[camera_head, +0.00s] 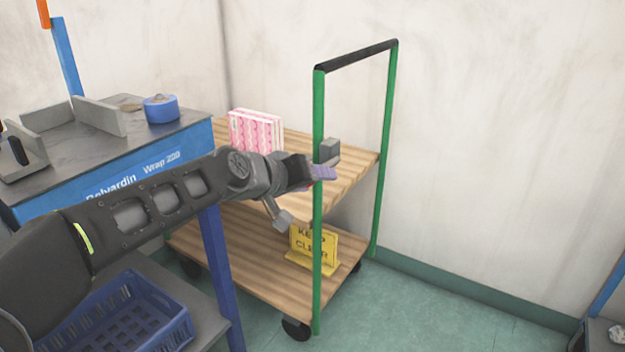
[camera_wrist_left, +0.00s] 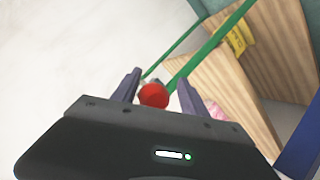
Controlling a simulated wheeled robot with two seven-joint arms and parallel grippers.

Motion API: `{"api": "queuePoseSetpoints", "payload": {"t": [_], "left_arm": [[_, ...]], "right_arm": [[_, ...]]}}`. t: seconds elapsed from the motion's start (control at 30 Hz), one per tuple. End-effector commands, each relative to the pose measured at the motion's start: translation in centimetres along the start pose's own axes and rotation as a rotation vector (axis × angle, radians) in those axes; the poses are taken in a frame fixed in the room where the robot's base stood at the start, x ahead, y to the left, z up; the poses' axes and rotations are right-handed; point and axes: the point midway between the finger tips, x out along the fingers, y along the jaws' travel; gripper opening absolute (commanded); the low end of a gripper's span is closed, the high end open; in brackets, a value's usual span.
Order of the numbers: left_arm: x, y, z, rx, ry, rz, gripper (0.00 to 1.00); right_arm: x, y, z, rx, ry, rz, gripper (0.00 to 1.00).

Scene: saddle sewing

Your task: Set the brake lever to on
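The green-framed cart (camera_head: 318,250) stands against the wall, with two wooden shelves and a black handle bar. In the left wrist view a red knob (camera_wrist_left: 153,95), which looks like the end of the brake lever, shows between my left gripper's fingers (camera_wrist_left: 158,90). The fingers are apart, with a gap on each side of the knob. Whether the knob is level with the tips or beyond them I cannot tell. In the head view my left gripper (camera_head: 322,173) is at the cart's near green post and hides most of the lever. My right gripper is not in view.
A pink-and-white box (camera_head: 256,132) is on the upper shelf; a yellow sign (camera_head: 314,245) is on the lower one. A workbench (camera_head: 150,150) with a blue tape roll (camera_head: 161,108) is at left, above a blue crate (camera_head: 130,315). The floor to the right is clear.

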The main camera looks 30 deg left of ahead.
Motion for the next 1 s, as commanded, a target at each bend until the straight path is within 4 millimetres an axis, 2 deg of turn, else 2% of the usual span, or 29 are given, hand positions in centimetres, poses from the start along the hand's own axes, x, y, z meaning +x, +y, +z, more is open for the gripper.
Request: {"api": "queuePoseSetpoints", "payload": {"t": [0.13,0.27,0.6,0.7,1.0], "left_arm": [[-0.1,0.1,0.0,0.001,-0.002,0.002,0.52],[-1.2,0.2,-0.1,0.000,0.000,0.002,0.52],[-6.5,0.1,-0.2,-0.001,0.003,0.000,0.52],[-7.5,0.0,-0.2,-0.002,0.002,-0.001,0.52],[-7.9,-0.1,0.0,-0.001,0.001,-0.001,0.52]], "right_arm": [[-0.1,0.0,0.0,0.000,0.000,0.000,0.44],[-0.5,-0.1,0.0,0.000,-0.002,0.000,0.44],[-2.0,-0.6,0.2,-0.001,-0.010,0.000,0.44],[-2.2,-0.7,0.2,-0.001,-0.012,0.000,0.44],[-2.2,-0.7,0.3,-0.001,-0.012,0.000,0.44]]}}
